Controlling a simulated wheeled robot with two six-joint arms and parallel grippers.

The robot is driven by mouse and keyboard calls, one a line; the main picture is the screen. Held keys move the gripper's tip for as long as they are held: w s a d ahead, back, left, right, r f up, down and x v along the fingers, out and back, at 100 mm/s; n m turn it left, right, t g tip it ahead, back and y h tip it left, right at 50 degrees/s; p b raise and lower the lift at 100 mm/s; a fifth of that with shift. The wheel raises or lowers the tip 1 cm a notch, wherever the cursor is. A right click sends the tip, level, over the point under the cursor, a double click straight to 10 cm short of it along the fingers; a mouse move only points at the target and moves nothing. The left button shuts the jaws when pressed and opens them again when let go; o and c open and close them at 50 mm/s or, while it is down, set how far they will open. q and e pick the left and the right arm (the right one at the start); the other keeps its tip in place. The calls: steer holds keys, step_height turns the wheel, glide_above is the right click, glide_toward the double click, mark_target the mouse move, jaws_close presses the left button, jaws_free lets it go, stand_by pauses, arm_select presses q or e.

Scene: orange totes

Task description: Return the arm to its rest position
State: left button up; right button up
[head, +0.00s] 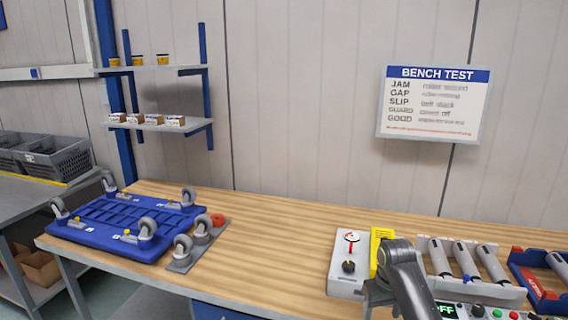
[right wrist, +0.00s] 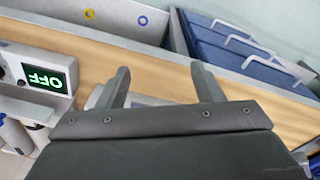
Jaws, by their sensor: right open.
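My right gripper (right wrist: 160,84) shows in the right wrist view with its two fingers spread apart and nothing between them. It hangs over the wooden bench top (right wrist: 160,73). My right arm shows at the lower right of the head view, in front of the test unit; its fingertips cannot be made out there. My left gripper is not in view.
A grey control box (head: 348,285) and a roller unit (head: 470,262) stand at the bench's right. An OFF display (right wrist: 45,78) is left of my gripper. A blue caster base (head: 120,220) lies at the bench's left. The bench middle is clear.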

steer(key=s+d+f+t, duration=0.1)
steer(key=s+d+f, duration=0.1)
steer(key=s+f, duration=0.55)
steer(key=s+d+f, duration=0.2)
steer(key=s+f, duration=0.2)
steer(key=s, duration=0.7)
steer(key=s+d+r+m+t+h, duration=0.1)
steer(key=s+r, duration=0.1)
steer(key=s, duration=0.9)
steer(key=s+d+r+m+t+h, duration=0.1)
steer(key=s+r, duration=0.1)
steer(key=s, duration=0.9)
step_height(320, 180, down, 25)
steer(key=d+g+b, duration=0.1)
steer(key=d+g, duration=0.1)
steer(key=s+a+f+y+b, duration=0.1)
steer(key=s+f, duration=1.3)
steer(key=f, duration=0.4)
steer(key=shift+s+a+g+b, duration=0.25)
steer(key=shift+a+g+b, duration=0.05)
steer(key=shift+a+g, duration=0.1)
